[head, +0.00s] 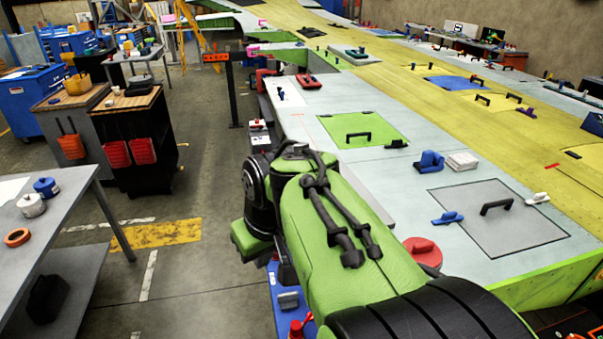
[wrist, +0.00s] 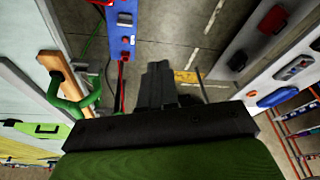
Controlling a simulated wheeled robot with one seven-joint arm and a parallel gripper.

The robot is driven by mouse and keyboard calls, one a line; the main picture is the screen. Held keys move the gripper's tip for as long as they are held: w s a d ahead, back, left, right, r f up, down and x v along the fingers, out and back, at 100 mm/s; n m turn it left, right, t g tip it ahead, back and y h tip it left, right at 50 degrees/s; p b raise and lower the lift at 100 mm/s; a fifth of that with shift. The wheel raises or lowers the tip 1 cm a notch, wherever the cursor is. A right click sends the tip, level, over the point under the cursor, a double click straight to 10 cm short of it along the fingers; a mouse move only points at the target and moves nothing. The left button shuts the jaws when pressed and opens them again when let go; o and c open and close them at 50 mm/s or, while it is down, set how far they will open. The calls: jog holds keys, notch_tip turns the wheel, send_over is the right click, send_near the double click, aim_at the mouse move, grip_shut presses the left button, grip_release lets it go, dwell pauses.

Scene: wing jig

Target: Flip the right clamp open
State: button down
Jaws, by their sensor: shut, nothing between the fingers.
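A grey square panel (head: 481,232) with a black handle (head: 497,206) lies on the wing surface at the right of the head view. A small white clamp (head: 537,198) sits at the panel's right edge. A small blue clamp (head: 447,218) sits at its left edge. Both look low and flat; whether they are open or shut is too small to tell. My gripper (wrist: 158,70) shows in the wrist view, shut and empty over the floor, well apart from the clamps. In the head view my arm hides the gripper.
A red round part (head: 422,250) lies on the wing beside my arm. A blue block (head: 429,161) and a pale stack (head: 462,161) lie behind the panel. A green panel (head: 364,128) lies farther back. A grey table (head: 70,220) stands left, with open floor between.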

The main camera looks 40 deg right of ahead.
jog(key=w+d+r+m+y+p, duration=0.1)
jog(key=w+d+r+p, duration=0.15)
jog(key=d, duration=0.55)
jog(key=w+d+r+m+y+p, duration=0.15)
jog(key=d+p, duration=0.25)
jog(key=d, duration=0.4)
jog(key=s+d+r+t+p, duration=0.25)
jog(key=s+d+p, duration=0.2)
jog(key=d, duration=0.85)
jog(key=shift+m+t+y, duration=0.25)
jog(key=shift+t, duration=0.2)
jog(key=a+x, duration=0.1)
jog(key=x, duration=0.2)
jog(key=b+x, duration=0.1)
jog(key=x, duration=0.3)
jog(key=a+r+x, duration=0.1)
jog(key=x, duration=0.3)
jog(key=shift+w+a+f, duration=0.2)
jog(key=shift+a+f, duration=0.05)
jog(key=shift+a, duration=0.1)
jog(key=shift+w+a, duration=0.15)
jog(key=shift+a, duration=0.3)
jog(key=shift+d, duration=0.1)
